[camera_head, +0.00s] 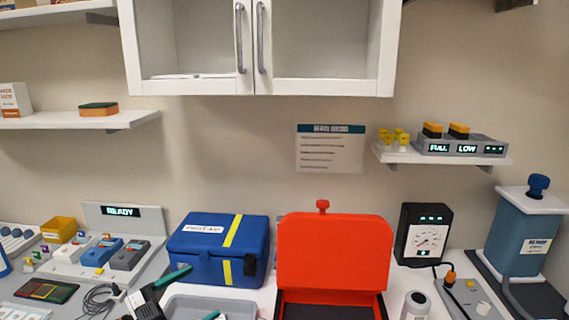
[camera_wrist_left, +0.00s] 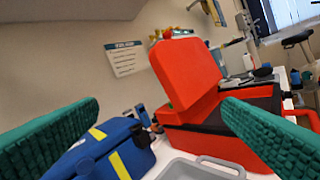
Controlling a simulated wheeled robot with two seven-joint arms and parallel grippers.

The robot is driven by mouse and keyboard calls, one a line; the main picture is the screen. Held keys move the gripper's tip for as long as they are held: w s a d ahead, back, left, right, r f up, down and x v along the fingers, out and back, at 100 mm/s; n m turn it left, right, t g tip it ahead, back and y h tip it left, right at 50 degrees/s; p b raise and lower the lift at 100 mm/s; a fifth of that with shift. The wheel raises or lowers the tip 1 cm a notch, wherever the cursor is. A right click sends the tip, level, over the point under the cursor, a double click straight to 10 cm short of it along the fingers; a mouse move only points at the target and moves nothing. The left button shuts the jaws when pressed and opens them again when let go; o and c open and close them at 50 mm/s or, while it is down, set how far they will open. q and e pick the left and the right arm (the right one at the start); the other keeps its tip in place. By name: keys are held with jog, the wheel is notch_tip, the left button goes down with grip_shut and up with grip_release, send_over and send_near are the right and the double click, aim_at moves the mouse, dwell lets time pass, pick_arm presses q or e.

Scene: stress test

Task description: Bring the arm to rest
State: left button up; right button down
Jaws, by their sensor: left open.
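My left gripper (camera_head: 194,297) is at the bottom of the head view, in front of the blue first-aid case and over the grey tray. Its green fingers are wide apart in the left wrist view (camera_wrist_left: 160,125), with nothing between them. The blue case with yellow bands (camera_head: 205,262) is closed on the counter and shows again in the left wrist view (camera_wrist_left: 108,160). The red case (camera_head: 335,250) stands with its lid raised, also in the left wrist view (camera_wrist_left: 185,72). My right gripper is in neither view.
A grey tray (camera_head: 240,303) lies at the counter's front. A gauge box (camera_head: 421,238) and a blue press-like device (camera_head: 522,240) stand at right. A charging station reading READY (camera_head: 95,225) is at left. Shelves and a white cabinet (camera_head: 260,85) hang above.

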pick_arm(q)
jog(key=s+a+f+n+t+y, duration=0.1)
jog(key=s+a+f+n+y, duration=0.25)
jog(key=f+n+y, duration=0.35)
jog(key=s+a+f+n+t+y, duration=0.1)
jog(key=s+a+f+n+y, duration=0.3)
jog(key=n+y, duration=0.4)
jog(key=s+d+f+m+g, duration=0.1)
jog(key=s+d+f+g, duration=0.1)
jog(key=s+f+g, duration=0.6)
jog(key=s+d+f+m+g, duration=0.2)
jog(key=s+f+g, duration=0.1)
jog(key=s, duration=0.8)
notch_tip(320, 180, down, 27)
jog(key=s+g, duration=0.1)
jog(key=s, duration=0.1)
jog(key=s+a+f+g, duration=0.1)
jog(key=s+a+f, duration=0.1)
jog(key=s+f, duration=1.3)
jog(key=shift+s+a+f, duration=0.25)
jog(key=shift+s, duration=0.4)
